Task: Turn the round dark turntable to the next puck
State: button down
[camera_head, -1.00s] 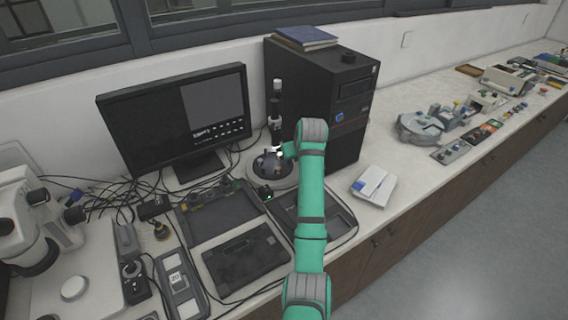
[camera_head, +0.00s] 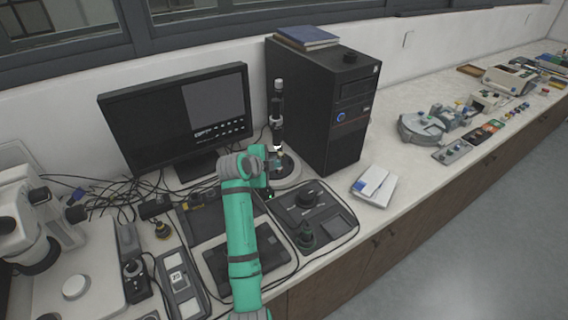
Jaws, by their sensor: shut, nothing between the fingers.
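The round dark turntable (camera_head: 287,166) sits on a pale round base on the bench, between the monitor and the black computer tower. A dark upright scope column with a white lower part (camera_head: 278,115) stands over it. My green arm reaches in from the front, and its wrist covers the left part of the turntable. My gripper (camera_head: 274,166) is at the turntable's left side, shut and empty. Whether its fingertips touch the turntable I cannot tell. The pucks are too small to make out.
The monitor (camera_head: 178,115) stands behind at left and the tower (camera_head: 318,105) close at right. A dark control box with knobs (camera_head: 312,215) lies in front. Cables spread at left. A white-and-blue box (camera_head: 373,187) sits to the right, with some bare bench around it.

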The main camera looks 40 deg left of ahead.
aim_at(284, 170)
jog(key=w+f+m, duration=0.1)
jog(key=w, duration=0.1)
jog(key=w+f+m, duration=0.1)
jog(key=w+m, duration=0.1)
jog(key=w+a+f+m+t, duration=0.1)
jog(key=w+f, duration=0.1)
jog(key=shift+w+a+m+h, duration=0.1)
jog(key=shift+w+m+h, duration=0.2)
jog(key=shift+m, duration=0.1)
dwell(0.4)
